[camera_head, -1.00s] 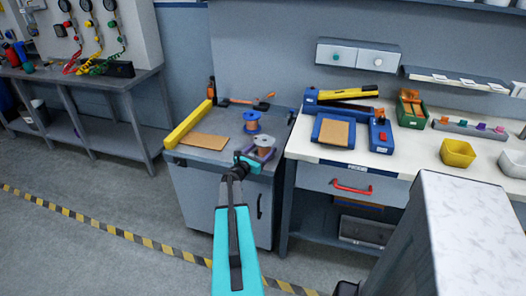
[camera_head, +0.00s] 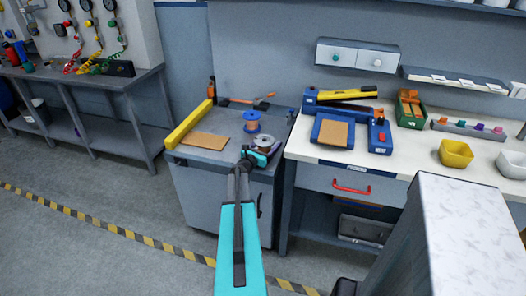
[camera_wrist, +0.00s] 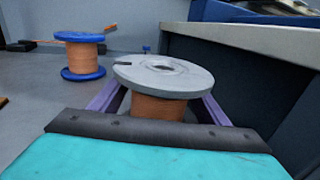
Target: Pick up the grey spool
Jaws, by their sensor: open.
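The grey spool (camera_wrist: 160,76) stands upright, with a wide grey top flange and copper-coloured winding. In the head view the grey spool (camera_head: 262,141) is near the right front of the grey cabinet top, partly behind my gripper (camera_head: 262,152). In the wrist view my gripper (camera_wrist: 158,98) is open, with one purple finger on each side of the spool, below its top flange. I cannot tell whether either finger touches it. The spool's lower part is hidden behind the dark gripper body.
A blue spool (camera_wrist: 82,54) with copper winding stands behind and to the left; it also shows in the head view (camera_head: 252,122). A yellow bar (camera_head: 189,124) and brown board (camera_head: 205,141) lie left. The white-topped workbench (camera_head: 300,144) rises close on the right.

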